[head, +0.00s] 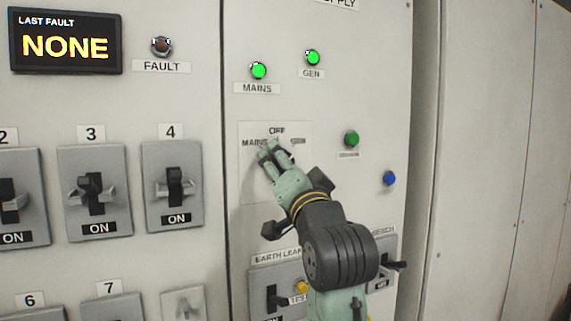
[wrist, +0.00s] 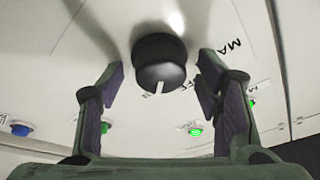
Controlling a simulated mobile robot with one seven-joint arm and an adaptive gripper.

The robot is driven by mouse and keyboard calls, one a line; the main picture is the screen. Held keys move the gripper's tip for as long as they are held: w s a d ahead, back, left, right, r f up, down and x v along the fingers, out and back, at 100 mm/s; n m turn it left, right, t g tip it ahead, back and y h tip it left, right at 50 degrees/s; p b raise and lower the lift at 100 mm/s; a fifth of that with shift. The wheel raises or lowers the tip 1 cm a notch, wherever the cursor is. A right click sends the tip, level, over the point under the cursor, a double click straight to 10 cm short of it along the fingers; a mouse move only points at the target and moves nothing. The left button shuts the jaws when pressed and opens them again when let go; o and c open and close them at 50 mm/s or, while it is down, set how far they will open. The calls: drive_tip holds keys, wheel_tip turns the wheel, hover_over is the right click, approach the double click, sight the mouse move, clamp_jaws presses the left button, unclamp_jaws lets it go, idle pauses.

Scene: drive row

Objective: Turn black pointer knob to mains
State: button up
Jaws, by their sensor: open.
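The black pointer knob (wrist: 160,62) sits in the upper middle of the wrist view, with a white pointer line on it. The line points toward the bottom of that picture, close to a partly hidden OFF label (wrist: 187,87). The MAINS label (wrist: 231,48) is off to the knob's right there. My gripper (wrist: 161,74) is open, with one finger on each side of the knob and a gap showing on both sides. In the head view my gripper (head: 267,150) is at the selector plate (head: 247,180) and hides most of the knob.
Lit green MAINS (head: 258,70) and GEN (head: 312,57) lamps are above the selector. A green button (head: 351,138) and a blue button (head: 389,178) are to its right. Breaker switches (head: 175,188) stick out at the left, and an earth leakage unit (head: 262,279) is below.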

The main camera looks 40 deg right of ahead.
drive_tip(key=shift+c, duration=0.5)
drive_tip(key=c, duration=1.1)
drive_tip(key=shift+o, duration=0.2)
drive_tip(key=shift+f+n, duration=0.1)
drive_tip(key=shift+n, duration=0.3)
drive_tip(key=n+y+b, duration=0.1)
drive_tip(key=n+y, duration=0.2)
drive_tip(key=n, duration=0.5)
drive_tip(key=n+y+b, duration=0.2)
drive_tip(key=n+y, duration=0.2)
drive_tip(key=n, duration=0.5)
drive_tip(key=n+y+b, duration=0.1)
drive_tip(key=n+y, duration=0.2)
drive_tip(key=n, duration=0.5)
drive_tip(key=shift+s+d+r, duration=0.1)
drive_tip(key=shift+d+r, duration=0.1)
drive_tip(key=shift+r, duration=0.1)
drive_tip(key=shift+n, duration=0.4)
